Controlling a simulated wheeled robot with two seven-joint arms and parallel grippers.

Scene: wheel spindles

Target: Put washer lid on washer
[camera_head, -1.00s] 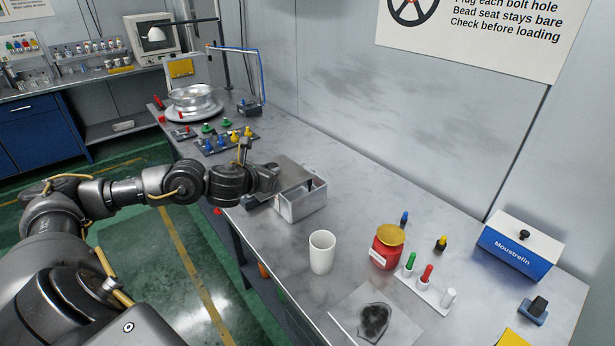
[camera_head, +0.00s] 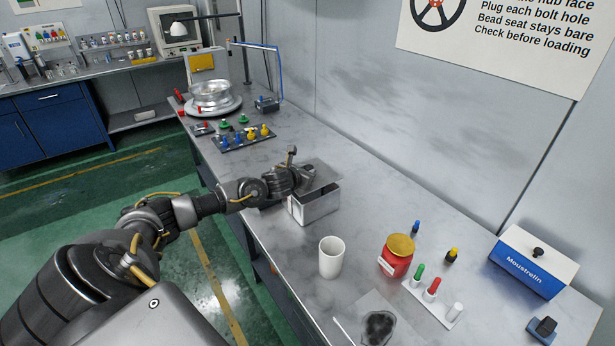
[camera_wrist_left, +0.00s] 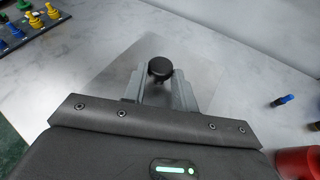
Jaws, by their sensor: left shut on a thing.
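The washer is an open grey metal box (camera_head: 316,211) on the bench. My left gripper (camera_head: 306,176) is just behind its top edge in the head view. The left wrist view shows the fingers (camera_wrist_left: 159,88) shut on a black round knob (camera_wrist_left: 160,68) of a thin grey metal lid (camera_wrist_left: 113,78). The lid also shows in the head view (camera_head: 326,174), by the box's far side, partly hidden by the gripper. I cannot tell its exact height over the box. My right gripper is not in view.
A white cup (camera_head: 331,258) stands in front of the box, with a red jar (camera_head: 396,258) to its right. A tray of colored plugs (camera_head: 240,138) lies behind. A blue Moustrelin box (camera_head: 533,262) stands at right. Bench right of the metal box is clear.

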